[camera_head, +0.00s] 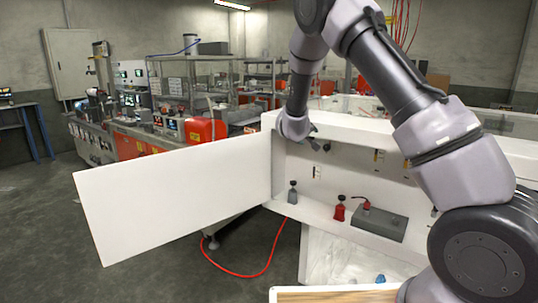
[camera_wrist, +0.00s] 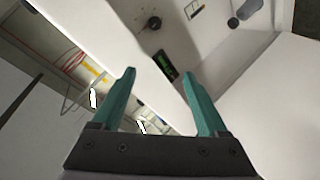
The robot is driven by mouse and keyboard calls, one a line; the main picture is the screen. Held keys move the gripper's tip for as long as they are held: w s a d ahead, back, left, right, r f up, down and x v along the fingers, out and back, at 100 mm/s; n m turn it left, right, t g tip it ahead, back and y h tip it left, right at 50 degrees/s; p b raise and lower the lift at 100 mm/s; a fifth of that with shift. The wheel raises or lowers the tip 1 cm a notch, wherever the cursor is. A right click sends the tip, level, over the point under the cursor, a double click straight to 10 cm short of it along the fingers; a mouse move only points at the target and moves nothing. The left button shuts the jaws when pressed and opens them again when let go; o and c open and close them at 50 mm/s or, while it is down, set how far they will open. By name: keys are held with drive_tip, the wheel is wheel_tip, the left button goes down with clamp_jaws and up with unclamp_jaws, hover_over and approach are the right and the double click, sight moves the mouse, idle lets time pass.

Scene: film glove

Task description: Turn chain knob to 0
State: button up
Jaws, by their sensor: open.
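My gripper (camera_head: 314,130) is inside the left part of the open white cabinet, high up near its back panel. In the wrist view my gripper (camera_wrist: 159,76) is open, with two teal fingers apart and nothing between them. A small round black knob (camera_wrist: 154,22) sits on the white panel beyond the fingertips, apart from them. A small dark display (camera_wrist: 165,66) with faint coloured marks lies near the right fingertip. In the head view a dark knob (camera_head: 327,147) shows just right of my gripper. No label or pointer mark on the knob is readable.
The cabinet door (camera_head: 175,190) stands wide open to the left. A grey bottle-like item (camera_head: 292,193), a red one (camera_head: 340,210) and a grey box (camera_head: 378,223) stand on the cabinet floor. Small switches (camera_head: 378,155) dot the back panel. A red hose (camera_head: 245,274) lies on the ground.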

drive_tip(key=s+d+r+m+g+y, duration=0.1)
drive_tip(key=s+d+r+m+y, duration=0.2)
drive_tip(key=s+r, duration=0.65)
drive_tip(key=s+d+r+m+g+y, duration=0.15)
drive_tip(key=s+r+y, duration=0.35)
drive_tip(key=s+r, duration=0.5)
drive_tip(key=s+d+m+g, duration=0.1)
drive_tip(key=s+d+m, duration=0.1)
drive_tip(key=s, duration=1.1)
drive_tip(key=s+d+r+m+g, duration=0.1)
drive_tip(key=s+d+m, duration=0.1)
drive_tip(key=s, duration=1)
drive_tip(key=shift+s+d+r+h, duration=0.15)
drive_tip(key=shift+s+d+h, duration=0.25)
drive_tip(key=shift+d, duration=0.15)
